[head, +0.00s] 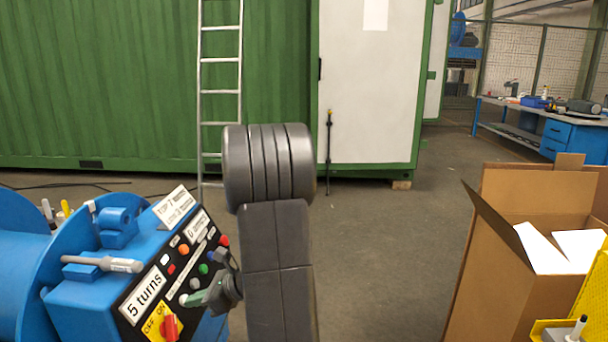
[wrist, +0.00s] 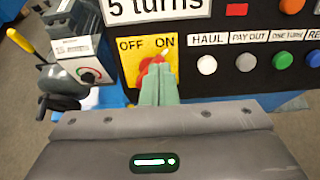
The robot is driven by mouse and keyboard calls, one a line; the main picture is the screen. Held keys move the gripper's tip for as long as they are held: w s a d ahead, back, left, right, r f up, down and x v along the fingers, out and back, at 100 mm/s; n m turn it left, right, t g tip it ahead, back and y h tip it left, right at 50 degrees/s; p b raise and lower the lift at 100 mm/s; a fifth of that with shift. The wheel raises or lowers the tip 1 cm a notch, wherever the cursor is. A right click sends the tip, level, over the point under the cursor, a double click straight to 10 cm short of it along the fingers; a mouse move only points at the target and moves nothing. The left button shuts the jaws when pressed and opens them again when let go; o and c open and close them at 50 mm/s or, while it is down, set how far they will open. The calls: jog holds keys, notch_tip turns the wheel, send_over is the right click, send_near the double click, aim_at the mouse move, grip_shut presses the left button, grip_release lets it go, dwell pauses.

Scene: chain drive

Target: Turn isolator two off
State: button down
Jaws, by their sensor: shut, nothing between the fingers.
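A red rotary knob (wrist: 150,66) sits on a yellow plate (wrist: 128,52) marked OFF at left and ON at right in the wrist view. Its pale pointer mark leans up and right, toward ON. The head view shows the same red knob (head: 170,326) at the panel's lower edge. No number two is readable beside it. My gripper (wrist: 158,72) is shut and empty. Its green fingertips overlap the knob's lower right part in the wrist view; I cannot tell whether they touch it. In the head view my gripper (head: 190,300) is above and right of the knob.
The black panel (head: 140,312) carries a "5 turns" label (head: 143,296) and several coloured buttons, including a white one (wrist: 207,64) near my fingers. A grey box with a small dial (wrist: 90,75) stands left. A cardboard box (head: 500,300) stands right. Open floor lies between.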

aim_at(172, 328)
jog(key=shift+b+x, duration=0.9)
jog(key=shift+x, duration=2.4)
jog(key=shift+s+d+f, duration=0.15)
jog(key=shift+s+f, duration=0.15)
jog(key=shift+s, duration=0.15)
jog(key=shift+s+r, duration=0.1)
jog(key=shift+s, duration=1.4)
jog(key=shift+s+f, duration=0.15)
jog(key=shift+f, duration=0.05)
jog(key=shift+r, duration=0.1)
